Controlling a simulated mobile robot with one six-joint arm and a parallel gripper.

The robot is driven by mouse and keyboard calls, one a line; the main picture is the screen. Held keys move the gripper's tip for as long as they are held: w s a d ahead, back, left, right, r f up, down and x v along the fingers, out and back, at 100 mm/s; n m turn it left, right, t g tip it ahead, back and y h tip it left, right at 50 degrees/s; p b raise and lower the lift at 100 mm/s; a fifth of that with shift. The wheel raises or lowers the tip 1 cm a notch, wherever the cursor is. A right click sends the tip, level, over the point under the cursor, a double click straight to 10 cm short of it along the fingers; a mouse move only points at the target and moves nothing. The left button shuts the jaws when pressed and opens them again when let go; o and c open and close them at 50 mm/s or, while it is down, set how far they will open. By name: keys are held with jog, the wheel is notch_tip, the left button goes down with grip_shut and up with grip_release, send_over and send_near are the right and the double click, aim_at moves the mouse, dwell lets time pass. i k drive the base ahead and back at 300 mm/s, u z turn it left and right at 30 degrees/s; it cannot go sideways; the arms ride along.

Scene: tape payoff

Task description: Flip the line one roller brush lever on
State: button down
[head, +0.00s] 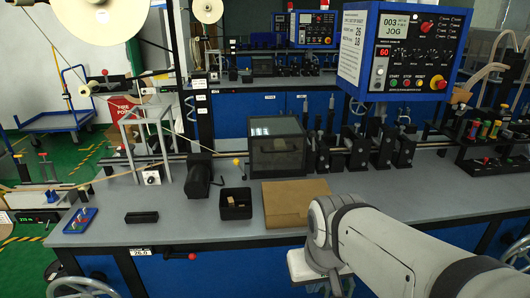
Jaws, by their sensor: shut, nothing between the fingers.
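No lever in the head view carries a label I can read as roller brush, so I cannot tell which one it is. A red-knobbed lever (190,256) sticks out sideways at the front edge of the near bench. A small yellow-knobbed lever (236,162) stands behind the black open box. My gripper (312,272) is at the lower middle right, in front of the bench's front edge, apart from both levers. It is shut and empty; its fingertips are mostly hidden by the wrist.
The grey near bench (110,205) holds a dark glass-topped box (277,160), a brown cardboard piece (290,192), a black open box (235,205) and a black motor (198,180). A blue control panel (400,50) reading JOG hangs above. Handwheels flank the bench front.

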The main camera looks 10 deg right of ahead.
aim_at(236, 161)
jog(key=z, duration=0.05)
jog(key=i, duration=1)
jog(key=z, duration=0.05)
